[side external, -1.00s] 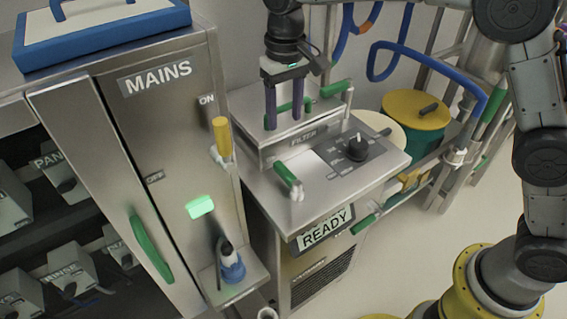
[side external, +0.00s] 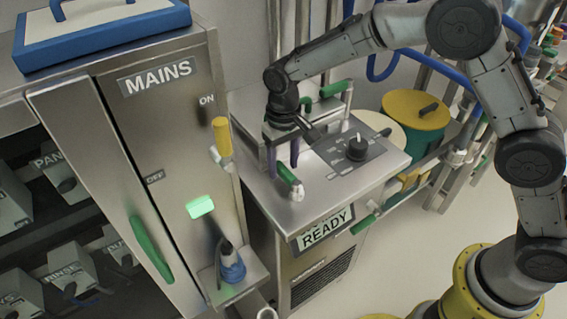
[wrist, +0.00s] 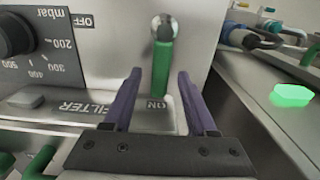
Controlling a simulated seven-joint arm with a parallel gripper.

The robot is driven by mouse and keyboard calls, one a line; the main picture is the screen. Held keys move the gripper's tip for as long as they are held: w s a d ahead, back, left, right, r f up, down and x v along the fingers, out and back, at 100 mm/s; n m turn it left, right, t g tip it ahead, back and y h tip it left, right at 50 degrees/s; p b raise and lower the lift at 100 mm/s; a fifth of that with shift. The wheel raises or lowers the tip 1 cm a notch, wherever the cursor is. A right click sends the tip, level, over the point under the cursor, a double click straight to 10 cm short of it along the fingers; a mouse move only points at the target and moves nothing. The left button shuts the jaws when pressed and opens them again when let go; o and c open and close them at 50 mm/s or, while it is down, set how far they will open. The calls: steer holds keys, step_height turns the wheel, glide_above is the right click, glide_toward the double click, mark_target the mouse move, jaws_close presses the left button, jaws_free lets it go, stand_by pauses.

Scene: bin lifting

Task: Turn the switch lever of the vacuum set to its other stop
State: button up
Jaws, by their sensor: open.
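The vacuum set's switch lever has a green grip (side external: 285,173) on a pale pivot, on the steel top of the unit near its left front edge. In the wrist view the green lever (wrist: 161,68) points from its pivot toward the ON label (wrist: 156,104); the OFF label (wrist: 86,21) lies to the side of the pivot. My gripper (side external: 283,167) is low over the top, its purple fingers apart. In the wrist view my gripper (wrist: 160,75) has a finger on either side of the lever, with visible gaps; contact is not seen.
A black dial (side external: 357,148) is right of the lever. The READY display (side external: 325,228) is on the front. The steel MAINS cabinet (side external: 165,130), with a yellow lever (side external: 222,136) and glowing green button (side external: 200,206), stands close on the left. Green-handled valves (side external: 335,88) are behind.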

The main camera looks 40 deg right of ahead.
steer(key=shift+f, duration=0.15)
steer(key=shift+c, duration=0.3)
jaws_close()
stand_by(1.1)
